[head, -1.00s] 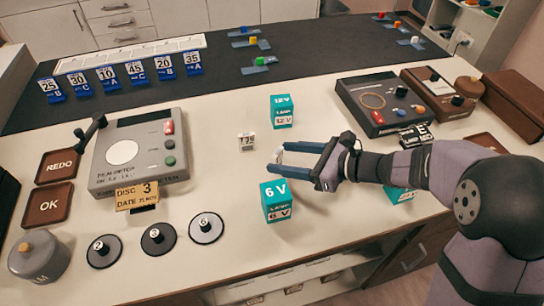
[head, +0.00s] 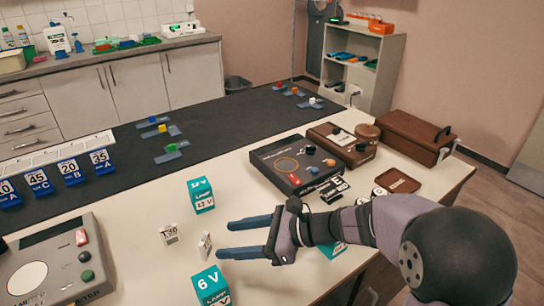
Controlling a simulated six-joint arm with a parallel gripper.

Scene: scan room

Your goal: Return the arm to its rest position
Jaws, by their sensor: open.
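My gripper (head: 248,237) is open and empty above the white bench top (head: 135,225). Its two blue fingers point left. A small white tag (head: 204,245) stands just left of the fingertips, apart from them as far as I can tell. Another small white tag (head: 169,234) stands further left. A teal 12 V box (head: 201,195) is behind the fingers. A teal 6 V box (head: 211,287) is in front of them. Another teal box is partly hidden under my forearm.
A black device (head: 298,165) and brown cases (head: 413,138) stand at the back right. A grey device (head: 60,262) is at the left. Blue number cards (head: 72,172) stand along the dark mat (head: 215,125). The bench front edge runs under my arm.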

